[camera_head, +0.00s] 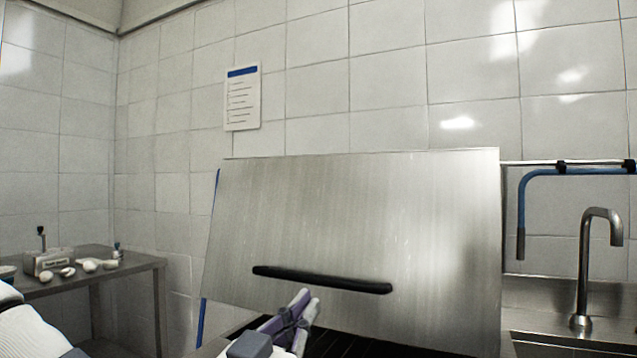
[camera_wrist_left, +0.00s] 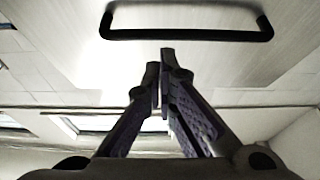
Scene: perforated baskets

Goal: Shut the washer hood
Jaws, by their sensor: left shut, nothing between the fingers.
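The washer hood (camera_head: 400,215) is a large brushed-metal panel in the middle of the head view, raised and tilted, with a dark opening below it. A black bar handle (camera_head: 322,280) runs across its lower part. My left gripper (camera_head: 304,297) is shut and empty, with its fingertips just below the handle, left of its middle. In the left wrist view the fingertips (camera_wrist_left: 160,58) point up toward the hood, a little short of the handle (camera_wrist_left: 188,33). I cannot tell whether they touch the hood. My right gripper is in neither view.
A metal side table (camera_head: 95,275) with small white items stands at the left. A sink faucet (camera_head: 588,265) and a blue hose (camera_head: 540,175) are to the right of the hood. A tiled wall with a posted sheet (camera_head: 242,98) is behind.

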